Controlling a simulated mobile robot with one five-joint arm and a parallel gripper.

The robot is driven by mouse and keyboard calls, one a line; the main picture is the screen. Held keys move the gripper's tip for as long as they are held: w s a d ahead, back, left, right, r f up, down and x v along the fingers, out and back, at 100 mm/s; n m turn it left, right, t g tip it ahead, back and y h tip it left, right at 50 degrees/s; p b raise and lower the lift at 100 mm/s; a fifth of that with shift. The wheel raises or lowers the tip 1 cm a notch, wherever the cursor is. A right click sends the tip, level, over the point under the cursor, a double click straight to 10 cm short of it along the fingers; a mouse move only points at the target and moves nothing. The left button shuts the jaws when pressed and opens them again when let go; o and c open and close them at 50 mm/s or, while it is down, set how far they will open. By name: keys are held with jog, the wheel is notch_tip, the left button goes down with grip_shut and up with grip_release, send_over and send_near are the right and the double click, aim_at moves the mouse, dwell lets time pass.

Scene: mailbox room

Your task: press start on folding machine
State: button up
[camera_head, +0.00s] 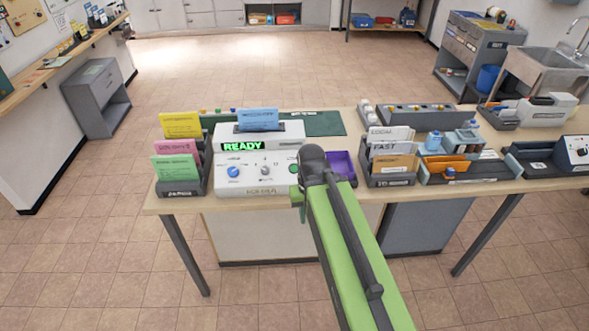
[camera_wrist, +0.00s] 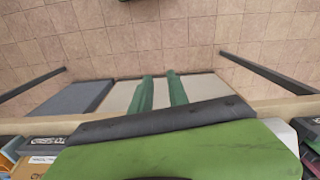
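The white folding machine (camera_head: 262,185) stands on the table, its green display (camera_head: 243,146) reading READY. Its front panel has a blue knob (camera_head: 233,171), a small grey switch or dial (camera_head: 264,170) and a green button (camera_head: 294,168) at the right end. A blue paper (camera_head: 258,120) stands in its top. My green arm reaches up to the table's front edge, its wrist just right of the green button. In the wrist view, my gripper (camera_wrist: 162,76) shows two green fingers with a narrow gap and nothing between them. In the head view the fingers are mostly hidden by the wrist.
A rack of coloured papers (camera_head: 180,190) stands left of the machine. A purple tray (camera_head: 342,165) lies right of my wrist. Further right are a paper holder (camera_head: 391,180) and a dark tray (camera_head: 460,177) with orange items. The floor before the table is clear.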

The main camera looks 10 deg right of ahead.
grip_shut()
jog(key=shift+d, duration=0.1)
dwell(1.2)
